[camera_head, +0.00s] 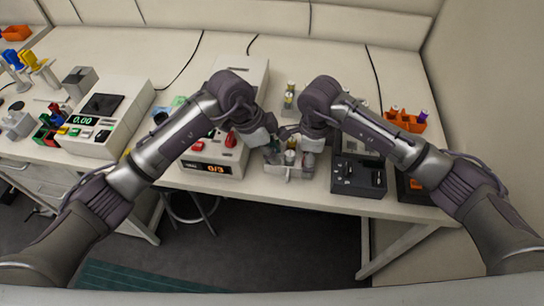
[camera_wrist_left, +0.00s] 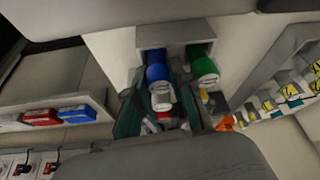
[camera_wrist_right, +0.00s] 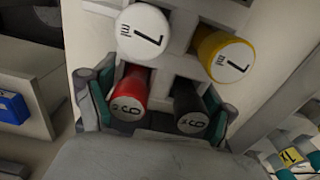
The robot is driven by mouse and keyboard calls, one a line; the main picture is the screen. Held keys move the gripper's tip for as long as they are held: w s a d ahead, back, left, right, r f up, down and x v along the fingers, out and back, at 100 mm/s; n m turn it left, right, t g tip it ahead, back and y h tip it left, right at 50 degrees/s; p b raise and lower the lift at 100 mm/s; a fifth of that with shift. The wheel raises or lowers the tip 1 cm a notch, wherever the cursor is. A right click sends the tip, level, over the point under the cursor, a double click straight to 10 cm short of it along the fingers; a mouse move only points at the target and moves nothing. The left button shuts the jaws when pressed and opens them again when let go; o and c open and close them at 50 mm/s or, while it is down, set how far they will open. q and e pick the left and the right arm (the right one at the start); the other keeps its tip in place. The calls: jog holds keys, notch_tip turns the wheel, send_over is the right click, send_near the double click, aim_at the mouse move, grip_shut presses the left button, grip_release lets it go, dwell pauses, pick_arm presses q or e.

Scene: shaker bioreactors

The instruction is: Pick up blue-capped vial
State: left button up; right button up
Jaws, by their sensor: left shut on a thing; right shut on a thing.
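A blue-capped vial (camera_wrist_left: 157,72) stands in a grey vial rack (camera_wrist_left: 175,28) in the left wrist view, beside a green-capped vial (camera_wrist_left: 203,65). My left gripper (camera_wrist_left: 161,115) has its teal-padded fingers on both sides of the blue-capped vial and is shut on it. My right gripper (camera_wrist_right: 153,106) has its fingers on the outer sides of a red-capped vial (camera_wrist_right: 128,92) and a black-capped vial (camera_wrist_right: 190,105), shut on the rack end that holds them. In the head view the rack (camera_head: 288,172) is below both grippers, and the blue cap is hidden there.
White-capped (camera_wrist_right: 141,32) and yellow-capped (camera_wrist_right: 226,54) vials stand close to the right gripper. A device with a red display (camera_head: 214,165) is left of the rack and a dark device (camera_head: 358,177) is right of it. An orange rack (camera_head: 404,121) is farther right.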

pick_arm(q)
notch_tip(320, 180, up, 4)
jog(key=shift+s+f, duration=0.1)
jog(key=shift+f, duration=0.05)
jog(key=s+a, duration=0.1)
jog(key=s, duration=0.5)
jog(key=s+a, duration=0.1)
jog(key=s, duration=0.4)
jog(key=s+a, duration=0.1)
jog(key=s, duration=0.5)
jog(key=shift+s+a+f, duration=0.1)
jog(key=shift+s+a, duration=0.1)
jog(key=shift+s, duration=0.1)
jog(key=shift+c, duration=0.4)
pick_arm(e)
jog(key=o, duration=1.1)
jog(key=shift+c, duration=0.2)
notch_tip(320, 180, up, 12)
